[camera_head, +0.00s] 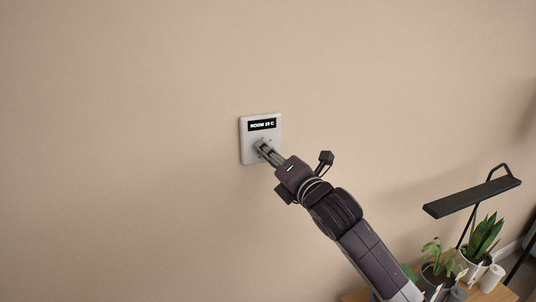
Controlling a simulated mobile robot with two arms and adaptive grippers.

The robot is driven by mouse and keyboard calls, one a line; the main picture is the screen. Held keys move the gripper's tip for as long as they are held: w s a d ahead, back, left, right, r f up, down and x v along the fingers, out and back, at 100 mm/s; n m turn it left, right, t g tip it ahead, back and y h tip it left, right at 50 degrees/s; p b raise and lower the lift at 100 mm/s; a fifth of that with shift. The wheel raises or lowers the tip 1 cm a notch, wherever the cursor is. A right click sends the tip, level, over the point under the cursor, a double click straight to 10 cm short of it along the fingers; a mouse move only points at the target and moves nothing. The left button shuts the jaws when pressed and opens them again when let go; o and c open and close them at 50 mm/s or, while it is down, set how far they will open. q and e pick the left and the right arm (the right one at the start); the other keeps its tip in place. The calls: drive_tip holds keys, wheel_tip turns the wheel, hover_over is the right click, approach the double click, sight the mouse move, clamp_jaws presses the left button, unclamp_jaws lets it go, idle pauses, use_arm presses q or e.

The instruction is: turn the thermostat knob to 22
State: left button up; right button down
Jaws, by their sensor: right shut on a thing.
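The thermostat (245,142) is a white square plate on the beige wall, near the middle of the head view. Its black display (262,125) shows white text that reads "ROOM" and a two-digit number with "C"; the digits are too small to read surely. My right gripper (263,149) reaches up to the plate from the lower right. Its fingers are shut on the knob at the lower middle of the plate. The fingers hide most of the knob, so its setting cannot be seen. My left gripper is not in view.
A wooden surface (357,296) at the lower right bears potted plants (437,262) and small white containers. A black lamp (472,197) stands above them, right of my right arm. The wall around the thermostat is bare.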

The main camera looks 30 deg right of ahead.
drive_tip(key=shift+m, duration=0.3)
drive_tip(key=m+h, duration=0.1)
drive_tip(key=m, duration=0.9)
drive_tip(key=m+h, duration=0.2)
drive_tip(key=m, duration=0.8)
drive_tip(key=m+h, duration=0.1)
drive_tip(key=m, duration=0.9)
drive_tip(key=shift+w+a+f, duration=0.1)
drive_tip(key=shift+a+f, duration=0.1)
drive_tip(key=shift+a, duration=0.05)
